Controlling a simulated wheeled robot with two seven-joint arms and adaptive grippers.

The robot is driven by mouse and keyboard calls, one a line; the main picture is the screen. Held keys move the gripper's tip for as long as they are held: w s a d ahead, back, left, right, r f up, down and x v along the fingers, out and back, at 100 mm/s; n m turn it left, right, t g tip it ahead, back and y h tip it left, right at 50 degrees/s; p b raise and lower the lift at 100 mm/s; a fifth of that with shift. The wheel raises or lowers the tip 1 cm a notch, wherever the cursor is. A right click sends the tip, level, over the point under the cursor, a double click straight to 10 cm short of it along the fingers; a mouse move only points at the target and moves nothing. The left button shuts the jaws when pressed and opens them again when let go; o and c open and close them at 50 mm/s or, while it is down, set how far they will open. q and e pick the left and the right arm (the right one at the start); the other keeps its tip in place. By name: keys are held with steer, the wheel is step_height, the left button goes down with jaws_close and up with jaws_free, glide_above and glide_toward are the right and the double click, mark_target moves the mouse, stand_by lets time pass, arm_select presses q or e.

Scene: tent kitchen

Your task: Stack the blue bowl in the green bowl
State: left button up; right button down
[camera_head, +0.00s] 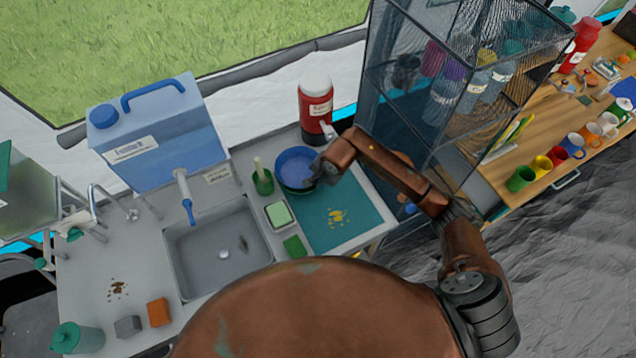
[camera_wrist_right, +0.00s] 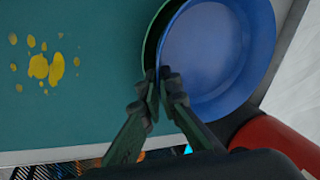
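The blue bowl (camera_head: 295,165) is at the back left corner of the teal mat, and it fills the upper right of the right wrist view (camera_wrist_right: 218,55). A green rim, the green bowl (camera_wrist_right: 151,42), shows as a thin crescent along the blue bowl's left edge in that view. The rest of it is hidden under the blue bowl, so I cannot tell how deeply the blue bowl sits. My right gripper (camera_head: 316,174) is at the blue bowl's near right rim. Its fingertips (camera_wrist_right: 161,78) are close together with the blue rim between them. My left gripper is out of view.
The teal mat (camera_head: 327,217) has yellow spots. A red and white canister (camera_head: 315,105) stands just behind the bowls, a green cup (camera_head: 263,182) to their left. The sink (camera_head: 220,250) and sponge (camera_head: 278,214) are left of the mat; a mesh rack (camera_head: 400,100) stands at right.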

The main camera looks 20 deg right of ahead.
steer(key=shift+s+f, duration=0.25)
steer(key=shift+f, duration=0.3)
steer(key=shift+s+f, duration=0.2)
steer(key=shift+f, duration=0.65)
steer(key=c, duration=2.6)
jaws_free()
steer(key=o, duration=0.3)
steer(key=shift+s+f, duration=0.1)
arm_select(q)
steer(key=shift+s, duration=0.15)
arm_select(e)
steer(key=shift+o, duration=0.7)
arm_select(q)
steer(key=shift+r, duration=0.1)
arm_select(e)
steer(key=shift+w, duration=0.2)
